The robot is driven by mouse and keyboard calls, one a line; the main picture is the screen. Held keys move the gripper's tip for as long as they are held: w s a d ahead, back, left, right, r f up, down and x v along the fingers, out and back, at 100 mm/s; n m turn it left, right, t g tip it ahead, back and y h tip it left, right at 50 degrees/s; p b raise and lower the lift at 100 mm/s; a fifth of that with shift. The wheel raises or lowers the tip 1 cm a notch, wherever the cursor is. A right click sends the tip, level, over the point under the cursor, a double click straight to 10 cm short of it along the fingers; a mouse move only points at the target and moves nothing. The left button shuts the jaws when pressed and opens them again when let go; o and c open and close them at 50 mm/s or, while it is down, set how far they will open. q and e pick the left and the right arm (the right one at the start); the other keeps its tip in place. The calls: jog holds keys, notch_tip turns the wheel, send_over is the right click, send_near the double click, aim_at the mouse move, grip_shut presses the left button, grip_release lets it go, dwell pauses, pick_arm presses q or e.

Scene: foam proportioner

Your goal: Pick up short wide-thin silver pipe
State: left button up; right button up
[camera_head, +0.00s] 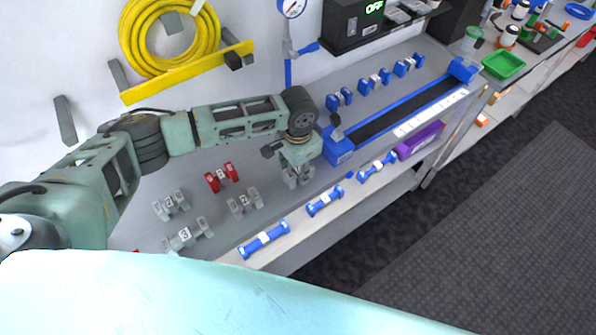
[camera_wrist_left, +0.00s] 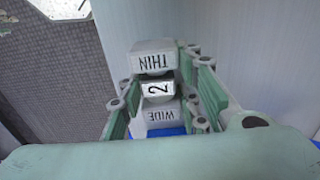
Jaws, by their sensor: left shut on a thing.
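My left gripper (camera_head: 297,176) is over the grey bench, near the left end of the blue-framed trough. In the left wrist view its fingers (camera_wrist_left: 160,92) are shut on a silver pipe (camera_wrist_left: 158,110). The pipe has blocky ends marked "THIN" and "WIDE" and a white "2" label at its middle. A bit of blue shows behind its "WIDE" end. In the head view the pipe is mostly hidden by the gripper, and I cannot tell whether it touches the bench. My right gripper is not in view.
Other silver pipes (camera_head: 170,204) (camera_head: 187,238) (camera_head: 245,203) and a red one (camera_head: 221,177) stand on the bench at left. Blue pipes (camera_head: 264,240) (camera_head: 324,202) (camera_head: 378,167) line the front edge. The blue-framed trough (camera_head: 341,152) and a purple block (camera_head: 420,139) are to the right.

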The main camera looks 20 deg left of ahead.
aim_at(299, 169)
pick_arm(q)
jog(key=c, duration=0.4)
grip_shut()
jog(key=shift+w+r+b, duration=0.1)
jog(key=shift+r+b, duration=0.25)
jog(key=shift+r, duration=0.4)
notch_tip(299, 169, up, 3)
jog(key=shift+d+f+b, duration=0.15)
jog(key=shift+b, duration=0.45)
pick_arm(e)
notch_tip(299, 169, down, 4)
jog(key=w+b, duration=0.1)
jog(key=b, duration=0.2)
pick_arm(q)
jog(key=s+d+r+p, duration=0.3)
jog(key=d+r+p, duration=0.3)
jog(key=d+r, duration=0.1)
jog(key=s+d+r+p, duration=0.3)
jog(key=d+r+p, duration=0.3)
jog(key=d+r, duration=0.1)
jog(key=shift+s+d+r, duration=0.4)
jog(key=shift+r, duration=0.45)
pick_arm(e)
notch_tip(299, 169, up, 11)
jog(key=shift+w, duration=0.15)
